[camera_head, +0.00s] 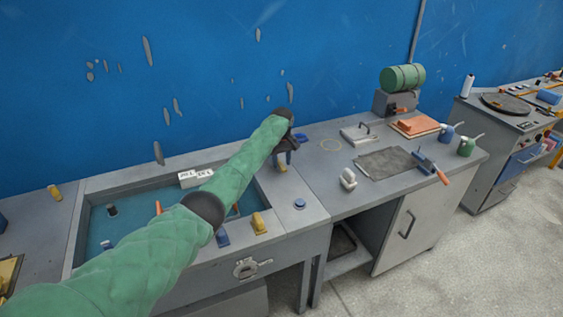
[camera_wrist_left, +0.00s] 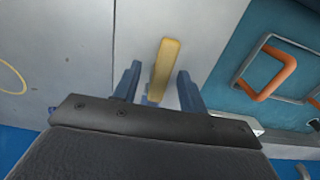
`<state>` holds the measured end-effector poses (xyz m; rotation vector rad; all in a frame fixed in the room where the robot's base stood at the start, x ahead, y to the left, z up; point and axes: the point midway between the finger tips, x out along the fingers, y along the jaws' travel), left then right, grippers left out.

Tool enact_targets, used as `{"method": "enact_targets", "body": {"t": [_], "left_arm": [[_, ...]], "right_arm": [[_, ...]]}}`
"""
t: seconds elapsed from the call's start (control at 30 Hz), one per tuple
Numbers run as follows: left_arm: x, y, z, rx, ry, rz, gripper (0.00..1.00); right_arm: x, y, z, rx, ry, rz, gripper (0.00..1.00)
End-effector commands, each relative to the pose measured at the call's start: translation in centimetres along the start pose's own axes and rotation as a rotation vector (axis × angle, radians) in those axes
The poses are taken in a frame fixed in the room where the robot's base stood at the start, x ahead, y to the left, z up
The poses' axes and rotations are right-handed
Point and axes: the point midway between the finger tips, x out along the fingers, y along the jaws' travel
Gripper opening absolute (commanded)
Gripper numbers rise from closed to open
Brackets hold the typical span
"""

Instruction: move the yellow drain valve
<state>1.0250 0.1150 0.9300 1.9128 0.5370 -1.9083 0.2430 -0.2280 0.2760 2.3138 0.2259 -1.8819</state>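A yellow drain valve, a slim upright lever (camera_wrist_left: 165,66), stands between the fingers of my left gripper (camera_wrist_left: 159,72) in the left wrist view. The fingers are apart, with a gap on each side of the lever. In the head view the gripper (camera_head: 283,157) is at the right rim of the sink, directly above and around the yellow valve (camera_head: 282,168). The valve's lower part is hidden by the gripper. My right gripper is not in view.
A water-filled sink (camera_head: 96,225) lies left of the valve. A second yellow piece (camera_head: 259,223) and a blue one (camera_head: 222,239) sit on its front rim. A blue button (camera_head: 299,203) is nearby. The counter to the right holds a grey mat (camera_head: 385,163) and tools.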

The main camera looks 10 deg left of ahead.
Motion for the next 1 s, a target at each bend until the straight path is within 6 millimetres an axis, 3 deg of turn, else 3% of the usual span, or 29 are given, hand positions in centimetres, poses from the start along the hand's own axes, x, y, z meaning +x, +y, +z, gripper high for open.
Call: {"method": "enact_targets", "body": {"t": [0.33,0.47,0.8,1.0], "left_arm": [[-0.5,0.0,0.0,0.001,-0.001,-0.001,0.42],[-2.0,0.0,0.0,0.001,0.0,0.001,0.42],[-6.5,0.1,-0.1,0.001,0.0,0.0,0.42],[-7.5,0.1,0.0,0.001,-0.001,-0.001,0.42]], "right_arm": [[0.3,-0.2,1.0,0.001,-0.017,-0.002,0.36],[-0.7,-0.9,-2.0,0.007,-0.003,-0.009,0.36],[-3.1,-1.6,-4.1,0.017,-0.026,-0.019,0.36],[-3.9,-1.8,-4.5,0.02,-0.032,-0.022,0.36]]}}
